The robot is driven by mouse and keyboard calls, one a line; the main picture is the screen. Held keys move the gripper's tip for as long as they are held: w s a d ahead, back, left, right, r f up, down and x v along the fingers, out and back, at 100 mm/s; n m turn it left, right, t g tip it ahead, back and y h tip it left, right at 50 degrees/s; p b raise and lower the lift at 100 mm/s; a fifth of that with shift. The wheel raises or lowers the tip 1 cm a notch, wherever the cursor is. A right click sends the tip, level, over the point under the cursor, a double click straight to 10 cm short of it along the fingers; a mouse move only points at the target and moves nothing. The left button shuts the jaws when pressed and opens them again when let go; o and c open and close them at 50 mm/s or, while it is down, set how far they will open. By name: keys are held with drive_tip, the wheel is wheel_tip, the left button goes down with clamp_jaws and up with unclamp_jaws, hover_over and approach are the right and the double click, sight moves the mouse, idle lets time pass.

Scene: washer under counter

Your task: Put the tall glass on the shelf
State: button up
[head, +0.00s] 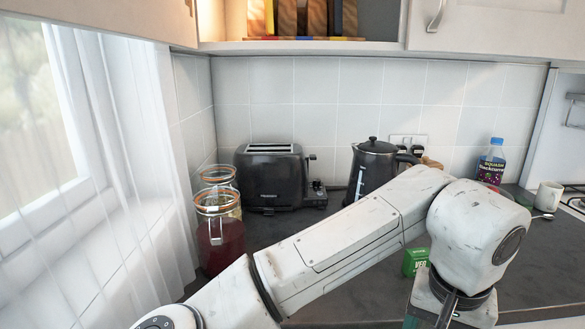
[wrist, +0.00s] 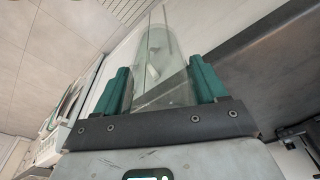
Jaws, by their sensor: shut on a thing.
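The tall glass (wrist: 154,58) is clear and shows in the wrist view, between the two green fingers of my gripper (wrist: 160,82). The gripper is shut on it. The glass's far end points away from the wrist camera, and its near end is hidden behind the gripper body. An open shelf (head: 390,43) in the wall cabinet shows at the top of the head view, holding upright wooden-looking items.
On the dark counter (head: 282,238) stand jars (head: 220,238), a toaster (head: 270,180), a kettle (head: 372,168), a green box (head: 415,261), a squash bottle (head: 491,162) and a mug (head: 549,196). A white washer-like appliance (wrist: 72,100) is at left in the wrist view.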

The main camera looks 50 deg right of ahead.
drive_tip(key=w+a+f+n+t+y, duration=0.1)
drive_tip(key=w+a+f+n, duration=0.4)
drive_tip(key=w+a+f, duration=0.45)
drive_tip(key=w+a+f+n, duration=0.4)
drive_tip(key=w+f+n, duration=0.25)
drive_tip(key=f, duration=0.55)
drive_tip(key=w+a+f+n+t+y, duration=0.1)
drive_tip(key=w+a+f+n, duration=0.5)
drive_tip(key=w+f, duration=0.4)
drive_tip(key=shift+m, duration=0.65)
drive_tip(key=r+p, duration=0.2)
drive_tip(key=s+r+p, duration=0.1)
drive_tip(key=p, duration=0.1)
drive_tip(key=r+p, duration=0.2)
drive_tip(key=shift+s+a+r+p, duration=0.3)
drive_tip(key=shift+r+p, duration=0.05)
drive_tip(key=shift+p, duration=0.05)
drive_tip(key=shift+a, duration=0.1)
